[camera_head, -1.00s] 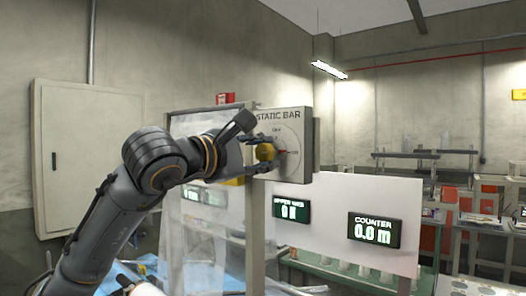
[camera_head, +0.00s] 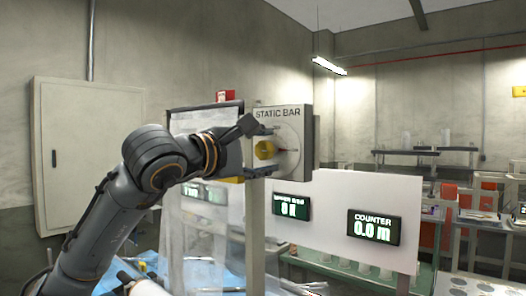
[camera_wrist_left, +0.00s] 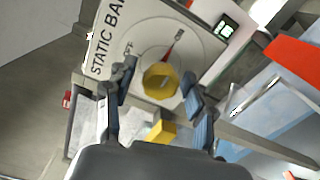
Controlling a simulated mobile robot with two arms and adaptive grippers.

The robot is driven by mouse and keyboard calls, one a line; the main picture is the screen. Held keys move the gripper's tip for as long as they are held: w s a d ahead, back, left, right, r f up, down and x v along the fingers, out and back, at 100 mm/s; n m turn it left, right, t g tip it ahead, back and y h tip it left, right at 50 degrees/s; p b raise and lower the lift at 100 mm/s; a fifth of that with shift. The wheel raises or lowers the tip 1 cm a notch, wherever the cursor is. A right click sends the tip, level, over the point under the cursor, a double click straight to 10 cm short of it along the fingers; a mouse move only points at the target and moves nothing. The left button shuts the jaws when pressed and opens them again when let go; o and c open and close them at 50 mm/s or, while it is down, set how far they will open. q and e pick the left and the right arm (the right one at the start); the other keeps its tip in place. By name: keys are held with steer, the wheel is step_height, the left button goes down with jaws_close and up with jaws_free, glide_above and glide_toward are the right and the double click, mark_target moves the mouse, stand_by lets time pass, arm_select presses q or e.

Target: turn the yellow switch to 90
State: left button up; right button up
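The yellow switch (camera_head: 265,150) is a knob on the grey STATIC BAR panel (camera_head: 297,176). In the left wrist view the yellow switch (camera_wrist_left: 160,80) is faceted, and a red pointer (camera_wrist_left: 174,44) lies on the dial beside it. In the head view the pointer lies to the right of the knob. My left gripper (camera_head: 264,151) is at the panel with its fingers above and below the knob. In the left wrist view the left gripper (camera_wrist_left: 159,74) is open, with visible gaps between both fingers and the knob. My right gripper is not in view.
A COUNTER display (camera_head: 375,228) reading 0.0 m and another display (camera_head: 291,207) are on a white board (camera_head: 335,205) below the panel. A grey cabinet (camera_head: 90,150) is on the left wall. A yellow block (camera_wrist_left: 161,131) sits below the knob in the wrist view.

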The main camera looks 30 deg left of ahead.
arm_select(q)
steer(key=s, duration=1.2)
steer(key=shift+a, duration=0.45)
